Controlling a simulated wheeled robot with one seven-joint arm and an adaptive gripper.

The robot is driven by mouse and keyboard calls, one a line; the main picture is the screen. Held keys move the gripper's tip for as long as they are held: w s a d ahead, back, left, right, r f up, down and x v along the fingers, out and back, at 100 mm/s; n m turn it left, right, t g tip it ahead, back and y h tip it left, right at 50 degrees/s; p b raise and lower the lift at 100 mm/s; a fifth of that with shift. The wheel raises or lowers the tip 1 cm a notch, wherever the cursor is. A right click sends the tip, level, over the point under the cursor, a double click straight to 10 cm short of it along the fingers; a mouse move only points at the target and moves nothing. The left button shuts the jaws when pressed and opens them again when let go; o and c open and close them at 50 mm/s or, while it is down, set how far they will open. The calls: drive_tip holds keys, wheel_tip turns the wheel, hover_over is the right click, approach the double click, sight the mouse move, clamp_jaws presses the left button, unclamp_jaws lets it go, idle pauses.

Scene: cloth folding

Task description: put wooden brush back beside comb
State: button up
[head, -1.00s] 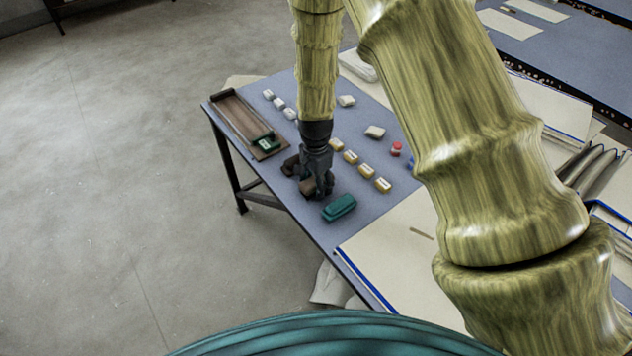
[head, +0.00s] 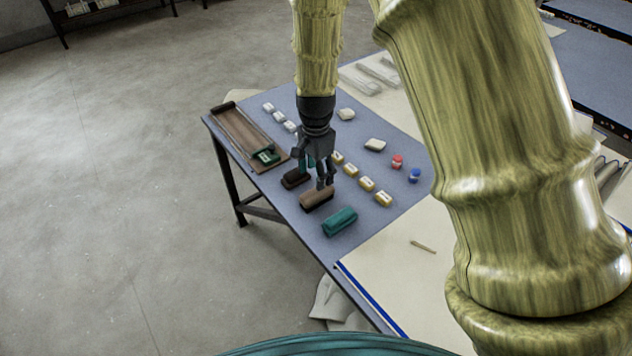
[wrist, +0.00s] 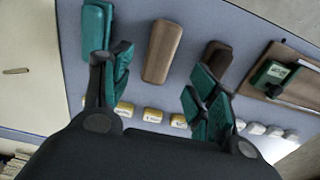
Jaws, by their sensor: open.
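A brown wooden block, apparently the brush (head: 317,198), lies on the blue-grey table between a teal block (head: 340,221) and a dark brown block (head: 296,178). It also shows in the wrist view (wrist: 163,50), whole and clear of the fingers. My gripper (head: 317,176) is open and empty, just above and behind the brown block. In the wrist view its teal-padded fingers (wrist: 163,78) are wide apart, one near the teal block, one overlapping the dark block. I cannot tell which thing is the comb.
A wooden tray (head: 236,128) with a green labelled item (head: 265,156) lies at the table's left edge. Rows of small white and yellow labelled blocks (head: 367,183) stand behind. Red (head: 397,161) and blue (head: 414,175) pots are at right. A pale board (head: 385,262) lies in front.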

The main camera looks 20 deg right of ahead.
drive_tip(key=shift+r, duration=1.2)
